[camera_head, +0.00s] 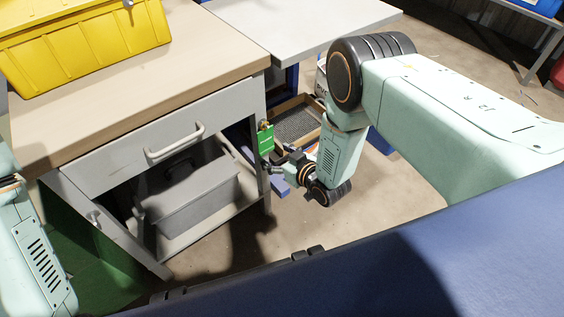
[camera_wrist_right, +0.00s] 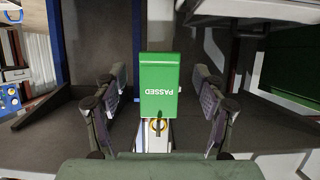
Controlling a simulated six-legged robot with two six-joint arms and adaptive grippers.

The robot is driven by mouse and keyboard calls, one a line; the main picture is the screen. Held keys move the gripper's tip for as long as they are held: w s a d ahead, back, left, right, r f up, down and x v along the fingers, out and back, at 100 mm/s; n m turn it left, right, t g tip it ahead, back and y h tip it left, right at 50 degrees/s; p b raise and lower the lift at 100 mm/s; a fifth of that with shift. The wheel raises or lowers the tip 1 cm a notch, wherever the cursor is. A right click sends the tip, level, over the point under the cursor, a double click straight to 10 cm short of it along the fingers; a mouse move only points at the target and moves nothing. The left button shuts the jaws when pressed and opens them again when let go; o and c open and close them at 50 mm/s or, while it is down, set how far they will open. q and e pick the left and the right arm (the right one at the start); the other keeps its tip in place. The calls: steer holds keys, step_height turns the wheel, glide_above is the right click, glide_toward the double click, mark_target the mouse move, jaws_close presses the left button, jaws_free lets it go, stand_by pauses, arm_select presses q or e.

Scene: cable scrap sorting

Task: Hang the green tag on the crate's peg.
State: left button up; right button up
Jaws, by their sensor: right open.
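The green tag (camera_head: 266,141) hangs at the right front corner of the workbench, just beyond my right gripper (camera_head: 279,170). In the right wrist view the tag (camera_wrist_right: 160,84) reads "PASSED" upside down, with a brass-coloured ring at its lower end in the picture. The right gripper (camera_wrist_right: 159,108) is open, its fingers apart on either side of the tag, with gaps showing. The yellow crate (camera_head: 92,42) stands on the bench at the upper left. A small metal piece (camera_head: 129,4) shows on its front near the top edge; I cannot tell whether it is the peg. My left gripper is out of view.
The wooden bench top (camera_head: 150,92) has free room in front of the crate. A drawer with a handle (camera_head: 175,143) lies below it, above a grey bin (camera_head: 190,195) on a shelf. A wooden tray (camera_head: 298,124) is behind my right gripper. A pale table (camera_head: 300,25) stands behind.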

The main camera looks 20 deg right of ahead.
mark_target(267, 148)
steer(key=shift+b+x, duration=1.35)
steer(key=shift+x, duration=0.5)
steer(key=shift+c, duration=0.4)
steer(key=c, duration=0.7)
steer(key=shift+r+p, duration=0.35)
steer(key=shift+r, duration=0.2)
steer(key=shift+s+d+p, duration=0.1)
steer(key=shift+p, duration=0.2)
steer(key=shift+f+p+v, duration=0.25)
steer(key=shift+p+v, duration=0.55)
steer(key=shift+v, duration=0.4)
steer(key=shift+s+d+p, duration=0.3)
steer(key=shift+s+p, duration=0.15)
steer(key=shift+s, duration=0.4)
steer(key=shift+s+d+p, duration=0.25)
steer(key=shift+s+p, duration=0.2)
steer(key=shift+s, duration=0.4)
